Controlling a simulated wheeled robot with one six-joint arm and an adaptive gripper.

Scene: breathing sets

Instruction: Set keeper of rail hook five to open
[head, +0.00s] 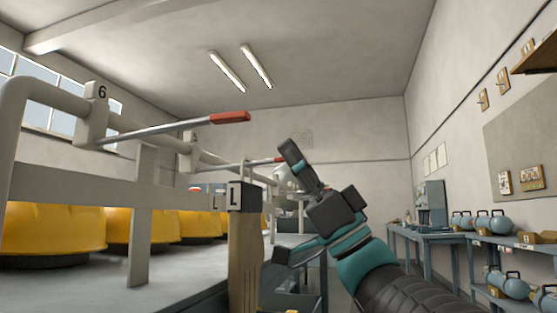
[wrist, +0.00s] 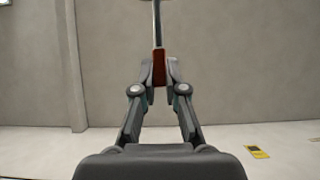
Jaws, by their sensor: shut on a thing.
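A white rail (head: 60,97) runs away from me on the left, carrying number plates and levers. The near plate reads 6 (head: 101,93); its lever (head: 170,128) points right with a red handle (head: 230,118). Beyond it is a smaller plate (head: 189,145) whose number I cannot read clearly. The keeper's state cannot be told.
Yellow domed units (head: 50,232) stand on the bench below the rail. Blue tables (head: 410,232) and a shelf with grey-blue cylinders (head: 491,222) line the right wall.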

